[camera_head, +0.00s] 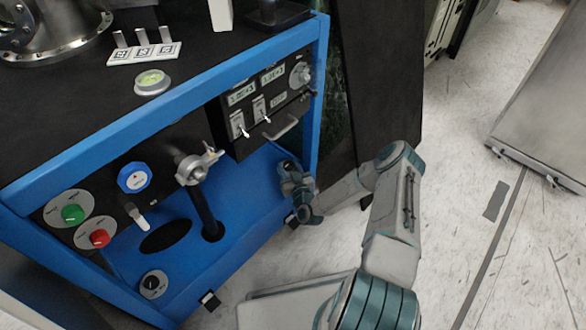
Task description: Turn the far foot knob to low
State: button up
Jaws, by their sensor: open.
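The far foot knob (286,165) is a small dark knob at the right end of the blue frame's lower deck, below the black control box. My gripper (291,180) is right at this knob, reaching in from the right, with its jaws open. The gripper partly covers the knob, and I cannot tell whether the fingers touch it or which setting it points to. The near foot knob (152,284) is a black knob on a round dial at the lower left of the deck.
The blue frame (309,110) surrounds the deck. A metal valve handle (196,165) on a dark post, a blue round knob (134,177), and green (72,214) and red (99,238) buttons lie to the left. The black control box (262,112) hangs above. Speckled floor (470,190) is open at right.

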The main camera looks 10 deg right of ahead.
jog(key=c, duration=0.7)
jog(key=shift+w+d+f+n+g+y+b, duration=0.15)
jog(key=shift+n+y+b, duration=0.4)
jog(key=shift+y, duration=0.3)
jog(key=shift+s+d+n+g+y+b, duration=0.15)
jog(key=shift+n+y+b, duration=0.4)
jog(key=shift+y, duration=0.3)
jog(key=shift+n+g+y+b, duration=0.3)
jog(key=shift+n+y, duration=0.2)
jog(key=shift+y, duration=0.2)
jog(key=o, duration=0.7)
